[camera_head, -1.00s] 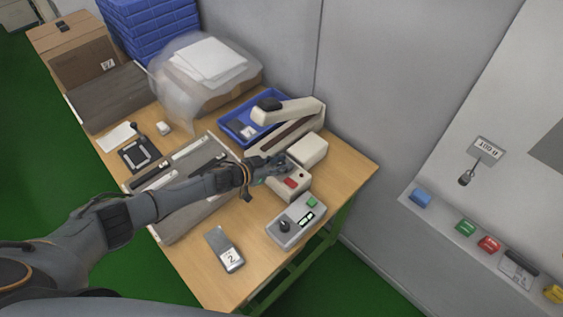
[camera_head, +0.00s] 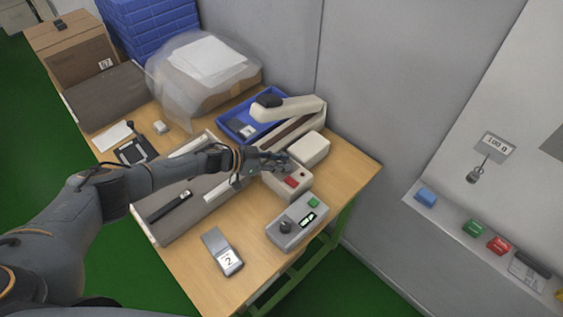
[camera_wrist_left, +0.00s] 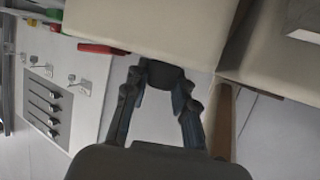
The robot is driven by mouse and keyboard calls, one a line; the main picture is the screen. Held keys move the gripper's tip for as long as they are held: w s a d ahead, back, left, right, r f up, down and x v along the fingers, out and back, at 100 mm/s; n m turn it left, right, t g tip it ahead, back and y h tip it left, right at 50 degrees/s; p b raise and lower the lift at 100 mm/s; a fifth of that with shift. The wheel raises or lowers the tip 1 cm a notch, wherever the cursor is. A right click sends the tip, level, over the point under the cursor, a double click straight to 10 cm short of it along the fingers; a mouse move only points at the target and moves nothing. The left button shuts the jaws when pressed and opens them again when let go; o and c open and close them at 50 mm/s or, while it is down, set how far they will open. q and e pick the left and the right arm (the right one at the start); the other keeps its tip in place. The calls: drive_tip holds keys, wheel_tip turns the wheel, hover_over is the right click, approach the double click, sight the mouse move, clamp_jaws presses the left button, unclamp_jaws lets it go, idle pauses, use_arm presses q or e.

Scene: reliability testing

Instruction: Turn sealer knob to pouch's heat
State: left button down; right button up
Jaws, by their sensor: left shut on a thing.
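The beige sealer (camera_head: 312,149) stands at the back right of the table, its long arm tilted up. Its front control box (camera_head: 288,185) carries a red switch. My left gripper (camera_head: 284,163) is at this box. In the left wrist view, the left gripper (camera_wrist_left: 160,92) has its fingers closed on either side of a dark round knob (camera_wrist_left: 166,77) on a beige face. The knob's pointer and scale cannot be read. A grey pouch (camera_head: 219,246) with a white label reading 2 lies at the table's front. My right gripper is not in view.
A grey box (camera_head: 283,236) with a black dial, small display and green button stands in front of the sealer. A blue tray (camera_head: 226,122) lies behind the left gripper. A grey panel (camera_head: 170,226) lies under my left arm. Bare wood surrounds the pouch.

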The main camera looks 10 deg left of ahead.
use_arm(q)
drive_tip(key=c, duration=1.1)
unclamp_jaws()
drive_tip(key=shift+o, duration=0.2)
drive_tip(key=v, duration=1.2)
drive_tip(key=shift+f, duration=0.1)
